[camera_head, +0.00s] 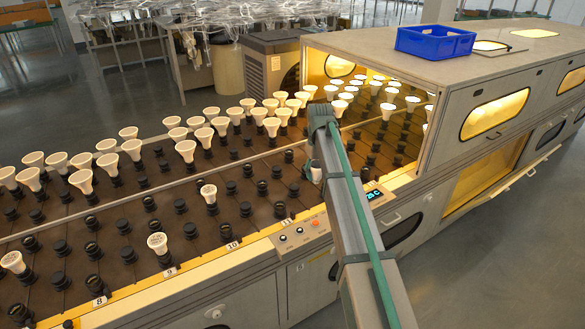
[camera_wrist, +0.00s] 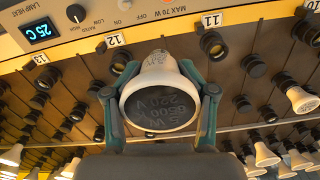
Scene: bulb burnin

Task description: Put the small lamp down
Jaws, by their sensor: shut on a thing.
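My gripper (camera_wrist: 159,78) is shut on a small lamp (camera_wrist: 158,106), one finger on each side of its white body. The lamp's round dark face with printed wattage and voltage faces the wrist camera. Its base end is hidden behind its body, so I cannot tell whether it touches a socket. Row labels 12 (camera_wrist: 115,39) and 11 (camera_wrist: 212,19) are just beyond it. In the head view the arm hides most of the gripper; a white piece (camera_head: 316,171) beside the arm's end appears to be the lamp.
The dark rack (camera_head: 130,210) carries rows of black sockets, many empty. Other small lamps (camera_head: 208,193) stand near the front; several larger lamps (camera_head: 185,149) stand farther back. A control panel (camera_head: 300,234) and a hooded tunnel (camera_head: 490,70) with a blue crate (camera_head: 435,41) lie close by.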

